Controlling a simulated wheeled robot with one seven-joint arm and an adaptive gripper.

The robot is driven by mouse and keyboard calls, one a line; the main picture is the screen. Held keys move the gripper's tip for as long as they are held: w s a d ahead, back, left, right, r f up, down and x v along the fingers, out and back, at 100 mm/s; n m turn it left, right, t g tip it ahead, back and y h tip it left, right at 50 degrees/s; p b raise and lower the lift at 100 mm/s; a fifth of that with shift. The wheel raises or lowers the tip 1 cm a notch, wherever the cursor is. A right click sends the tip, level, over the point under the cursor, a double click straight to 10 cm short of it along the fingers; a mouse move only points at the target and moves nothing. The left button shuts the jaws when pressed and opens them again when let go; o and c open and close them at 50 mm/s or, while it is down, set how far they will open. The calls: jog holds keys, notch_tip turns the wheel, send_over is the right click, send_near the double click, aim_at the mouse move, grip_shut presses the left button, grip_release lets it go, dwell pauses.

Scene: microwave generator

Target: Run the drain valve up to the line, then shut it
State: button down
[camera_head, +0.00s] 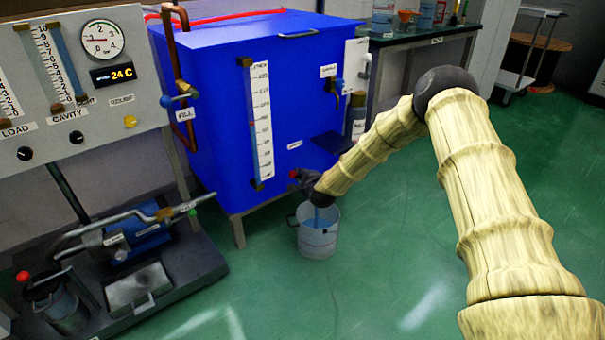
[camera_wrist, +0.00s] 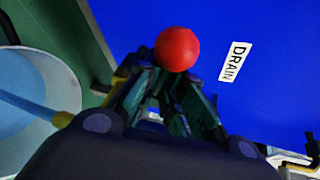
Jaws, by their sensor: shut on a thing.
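The drain valve's red knob (camera_wrist: 177,48) shows in the wrist view between my fingertips, beside a white DRAIN label (camera_wrist: 234,62) on the blue tank (camera_head: 215,100). My gripper (camera_head: 304,180) is shut on the valve handle, low on the tank's front; it also shows in the wrist view (camera_wrist: 172,88). The gripper hides most of the valve body. A grey bucket (camera_head: 318,245) stands on the floor below. A blue stream (camera_wrist: 35,107) runs into it, and pale blue liquid shows inside. I cannot make out the exact level against a line.
A white scale (camera_head: 263,120) with a sight tube and a red mark is on the tank front. A gauge panel (camera_head: 75,70) and a bench with a pump (camera_head: 135,240) stand at left. A worktable (camera_head: 420,38) is behind. Green floor is free at right.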

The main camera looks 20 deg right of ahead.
jog(key=shift+s+a+f+n+t+h+p, duration=0.1)
jog(key=shift+a+f+n+t+h+p, duration=0.3)
jog(key=shift+n, duration=0.4)
jog(key=shift+a+f+n+t+h+p, duration=0.25)
jog(key=shift+a+n+t, duration=0.2)
jog(key=shift+n, duration=0.35)
jog(key=c, duration=1.5)
grip_release()
jog(key=shift+a+f, duration=0.1)
jog(key=shift+c, duration=0.2)
jog(key=s+a+r, duration=0.1)
jog(key=s+r, duration=0.1)
jog(key=s, duration=0.9)
jog(key=shift+s+a, duration=0.15)
jog(key=shift+s, duration=0.15)
